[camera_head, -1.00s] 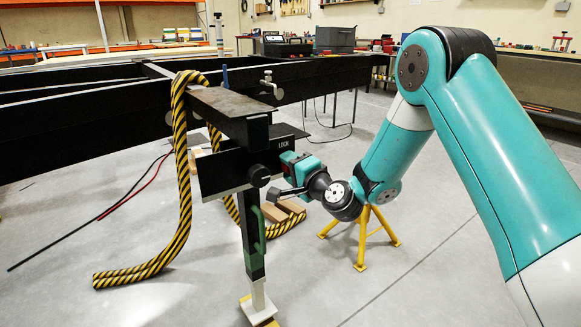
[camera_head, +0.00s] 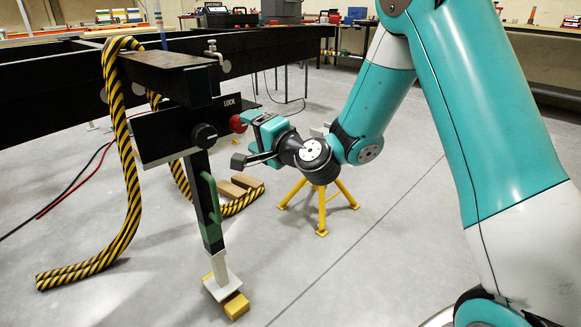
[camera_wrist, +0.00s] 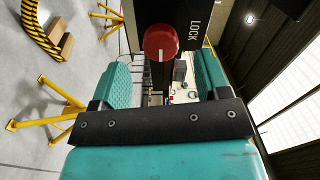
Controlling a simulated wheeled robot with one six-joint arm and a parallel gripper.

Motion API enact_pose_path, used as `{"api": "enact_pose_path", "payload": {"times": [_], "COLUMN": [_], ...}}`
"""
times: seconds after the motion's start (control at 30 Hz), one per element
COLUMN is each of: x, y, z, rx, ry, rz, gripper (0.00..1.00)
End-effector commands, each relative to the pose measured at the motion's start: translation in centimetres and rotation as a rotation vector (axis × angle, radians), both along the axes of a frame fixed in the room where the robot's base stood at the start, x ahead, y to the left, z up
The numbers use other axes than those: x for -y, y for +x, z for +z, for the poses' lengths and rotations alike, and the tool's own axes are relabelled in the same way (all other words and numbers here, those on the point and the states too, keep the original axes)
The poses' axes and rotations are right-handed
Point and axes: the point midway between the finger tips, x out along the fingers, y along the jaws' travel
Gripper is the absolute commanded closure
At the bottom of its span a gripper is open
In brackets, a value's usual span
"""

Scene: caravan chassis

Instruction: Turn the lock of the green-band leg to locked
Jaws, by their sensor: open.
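The green-band leg (camera_head: 211,227) stands under the chassis, its green handle and band on the black post. A black plate (camera_head: 165,135) marked LOCK (camera_head: 231,102) crosses its top. A black knob (camera_head: 204,136) sits on the plate. A red round knob (camera_head: 238,124) sits at its right end, below LOCK. In the wrist view the red knob (camera_wrist: 160,43) faces me; its white mark points down in the picture, and LOCK (camera_wrist: 194,30) is to its right. My gripper (camera_head: 257,126) is open beside the red knob. Its teal fingers (camera_wrist: 160,78) are apart and empty, with the knob beyond them.
A yellow-black striped hose (camera_head: 130,170) hangs over the chassis beam (camera_head: 60,90) left of the leg. A yellow stand (camera_head: 320,205) is behind my arm. Wooden blocks (camera_head: 238,186) lie behind the leg.

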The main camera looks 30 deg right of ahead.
Motion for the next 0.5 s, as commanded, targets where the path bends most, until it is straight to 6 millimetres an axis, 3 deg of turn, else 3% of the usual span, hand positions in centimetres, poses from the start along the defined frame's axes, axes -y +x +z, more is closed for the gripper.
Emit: {"api": "enact_pose_path", "payload": {"times": [0.03, 0.4, 0.5], "x": [0.4, 2.8, 2.7], "y": [-1.0, -8.4, -9.1], "z": [-0.8, -0.7, -0.7], "rx": [0.003, 0.004, 0.015], "ry": [0.001, 0.0, -0.007], "rz": [-0.003, -0.004, 0.015], "gripper": [0.31, 0.31, 0.31]}}
